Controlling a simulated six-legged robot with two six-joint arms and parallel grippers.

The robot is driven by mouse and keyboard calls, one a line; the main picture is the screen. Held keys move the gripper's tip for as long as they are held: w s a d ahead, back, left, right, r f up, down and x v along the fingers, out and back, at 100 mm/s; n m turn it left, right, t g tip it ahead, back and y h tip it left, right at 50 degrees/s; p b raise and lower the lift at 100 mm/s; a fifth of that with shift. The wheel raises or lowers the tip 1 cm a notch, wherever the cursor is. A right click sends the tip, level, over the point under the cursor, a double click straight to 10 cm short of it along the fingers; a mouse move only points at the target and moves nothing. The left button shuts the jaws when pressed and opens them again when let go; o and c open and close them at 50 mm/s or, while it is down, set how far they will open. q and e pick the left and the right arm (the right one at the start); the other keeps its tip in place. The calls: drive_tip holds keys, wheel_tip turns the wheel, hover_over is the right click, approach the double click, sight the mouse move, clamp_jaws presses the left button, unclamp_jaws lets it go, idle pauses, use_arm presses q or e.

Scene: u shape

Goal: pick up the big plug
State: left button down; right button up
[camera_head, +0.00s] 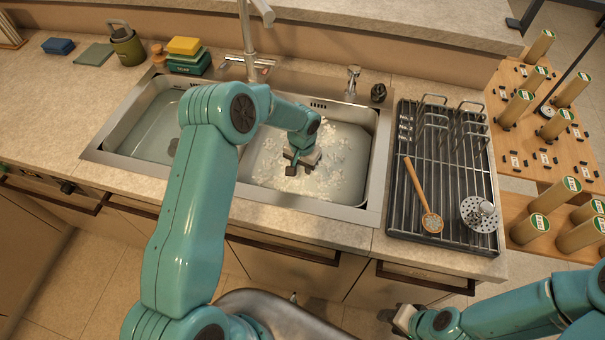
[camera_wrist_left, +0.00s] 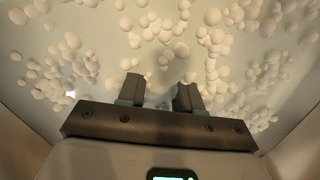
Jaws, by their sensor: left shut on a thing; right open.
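My left gripper (camera_head: 296,164) is low over the right sink basin, among white foam (camera_head: 325,150). In the left wrist view its two fingers (camera_wrist_left: 160,92) stand a little apart, pointing at foamy water. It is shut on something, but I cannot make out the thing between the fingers. No plug shows clearly in the basin; foam and water may hide it. A round perforated metal piece with a knob (camera_head: 479,212) lies on the drying rack; I cannot tell if it is the big plug. My right gripper (camera_head: 401,319) is open at the bottom, away from the sink.
The faucet (camera_head: 249,45) rises behind the basins. Sponges (camera_head: 186,46) and a green canister (camera_head: 127,45) stand at the back left. Basin walls surround the left gripper.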

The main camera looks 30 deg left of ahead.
use_arm(q)
wheel_tip(320, 180, up, 20)
drive_tip(key=b, duration=0.3)
wheel_tip(320, 180, up, 5)
drive_tip(key=p, duration=0.5)
hover_over(302, 173)
drive_tip(key=shift+s, duration=0.1)
